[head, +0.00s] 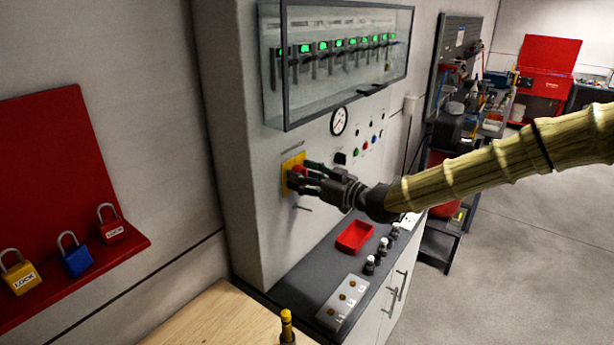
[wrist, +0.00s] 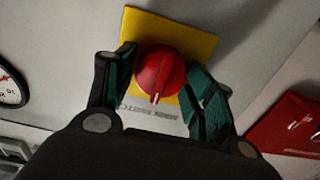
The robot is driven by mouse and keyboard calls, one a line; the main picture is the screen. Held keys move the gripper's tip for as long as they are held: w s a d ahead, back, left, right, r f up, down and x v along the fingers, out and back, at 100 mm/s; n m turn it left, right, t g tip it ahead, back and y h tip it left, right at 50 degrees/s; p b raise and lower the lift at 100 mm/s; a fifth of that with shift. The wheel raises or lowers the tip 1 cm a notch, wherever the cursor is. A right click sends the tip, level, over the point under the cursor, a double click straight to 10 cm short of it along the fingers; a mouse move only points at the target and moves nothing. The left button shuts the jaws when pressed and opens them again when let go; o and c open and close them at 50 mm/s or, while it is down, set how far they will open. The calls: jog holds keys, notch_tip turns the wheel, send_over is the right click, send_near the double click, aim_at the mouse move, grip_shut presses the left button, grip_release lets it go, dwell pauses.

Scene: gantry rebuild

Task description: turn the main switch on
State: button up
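The main switch is a red rotary knob (wrist: 161,73) on a yellow square plate (wrist: 200,42), set in the grey cabinet front. In the head view the yellow plate (head: 289,164) shows at the cabinet's lower left, and my gripper (head: 303,174) covers much of the knob. In the wrist view my gripper (wrist: 163,88) has its two green-padded fingers on either side of the knob. The left finger is at or very near the knob's edge; the right one is close to its right side. I cannot tell whether both touch. A white mark on the knob points toward the picture's bottom.
A glass-fronted box (head: 335,60) with a row of breakers and green lights is above the switch. A gauge (head: 339,121) and small buttons are to the right. A red tray (head: 354,237) sits on the dark ledge below. A red lock board (head: 65,190) with padlocks is at left.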

jog(key=c, duration=0.5)
jog(key=shift+o, duration=0.2)
jog(key=shift+d, duration=0.25)
jog(key=shift+s+r, duration=0.1)
jog(key=shift+m+b, duration=0.65)
jog(key=shift+m, duration=0.55)
jog(key=m, duration=0.3)
jog(key=m+b, duration=0.1)
jog(key=m, duration=0.1)
jog(key=shift+w, duration=0.25)
jog(key=m+b, duration=0.1)
jog(key=m, duration=0.4)
jog(key=shift+m, duration=0.4)
jog(key=shift+m+b, duration=0.65)
jog(key=shift+m, duration=1.65)
